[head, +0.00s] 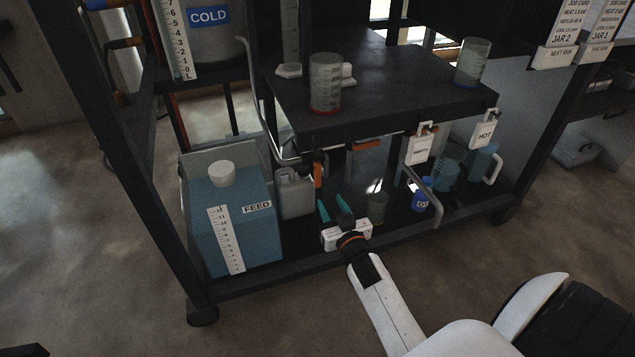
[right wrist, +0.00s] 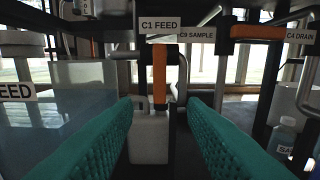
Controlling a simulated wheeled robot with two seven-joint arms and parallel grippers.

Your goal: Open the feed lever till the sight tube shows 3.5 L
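The feed lever is an orange handle hanging straight down below the C1 FEED label (right wrist: 159,25) in the right wrist view (right wrist: 159,75). It also shows in the head view (head: 318,172), under the dark shelf. My right gripper (head: 330,206) is open, with teal fingers pointing at the lever; in the wrist view the lever shows between and beyond the fingertips, apart from them. A graduated strip (head: 178,45) marked in litres stands beside the COLD vessel; no level is readable on it. The blue FEED tank (head: 240,235) carries another scale. My left gripper is not in view.
A white jug (right wrist: 150,135) stands below and behind the lever. An orange C4 DRAIN handle (right wrist: 258,32) lies horizontal at right. Beakers (head: 325,85) stand on the shelf (head: 400,88). A bent metal pipe (head: 436,205) and blue bottle (head: 421,195) are right of the gripper.

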